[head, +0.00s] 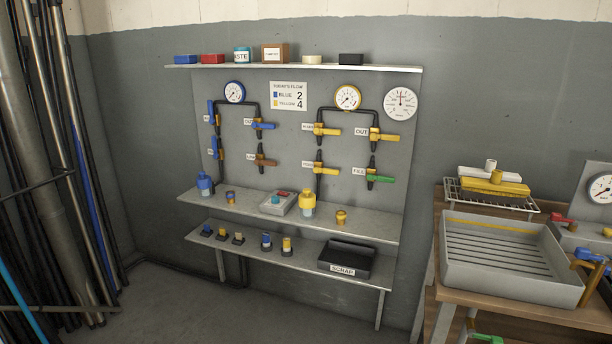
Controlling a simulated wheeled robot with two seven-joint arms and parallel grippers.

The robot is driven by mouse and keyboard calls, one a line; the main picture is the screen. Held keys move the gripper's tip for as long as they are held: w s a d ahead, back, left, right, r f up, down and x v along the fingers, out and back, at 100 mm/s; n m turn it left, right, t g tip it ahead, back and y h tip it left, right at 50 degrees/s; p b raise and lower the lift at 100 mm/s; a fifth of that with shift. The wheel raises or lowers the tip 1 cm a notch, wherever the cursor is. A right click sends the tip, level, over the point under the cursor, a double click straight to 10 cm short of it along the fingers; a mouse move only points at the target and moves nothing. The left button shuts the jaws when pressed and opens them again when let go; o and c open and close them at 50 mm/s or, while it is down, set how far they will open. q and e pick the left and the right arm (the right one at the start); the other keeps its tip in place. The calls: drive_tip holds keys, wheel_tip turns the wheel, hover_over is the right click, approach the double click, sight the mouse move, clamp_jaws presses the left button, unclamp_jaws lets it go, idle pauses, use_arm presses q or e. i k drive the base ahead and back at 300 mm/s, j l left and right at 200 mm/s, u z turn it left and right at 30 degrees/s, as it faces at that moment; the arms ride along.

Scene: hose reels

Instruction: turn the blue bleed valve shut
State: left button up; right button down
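The wall panel has a blue pipe group at left under a blue-rimmed gauge (235,91). Its upper-left blue valve handle (211,112) and lower-left blue valve handle (214,147) both stand upright, along the pipe. The blue handle marked OUT (263,125) lies crosswise to its pipe. A brown handle (265,162) below it also lies crosswise. The small labels on the left are too small or covered to read, so I cannot tell which handle is the bleed valve. Neither of my grippers shows in the head view.
A yellow-gauge (347,97) group with yellow and green handles is on the right of the panel. Shelves below hold bottles and a black scrap tray (344,259). A bench with a grey tray (512,260) stands at right; poles fill the left. Floor before the panel is clear.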

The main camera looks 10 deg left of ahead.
sight(209, 106)
drive_tip(key=i+l+u, duration=0.15)
drive_tip(key=i+u, duration=0.2)
drive_tip(key=i+l+u, duration=0.35)
drive_tip(key=i, duration=0.15)
drive_tip(key=i+l+u, duration=0.3)
drive_tip(key=i+j, duration=0.55)
drive_tip(key=i+j+u, duration=0.1)
drive_tip(key=i+j, duration=0.45)
drive_tip(key=i, duration=0.2)
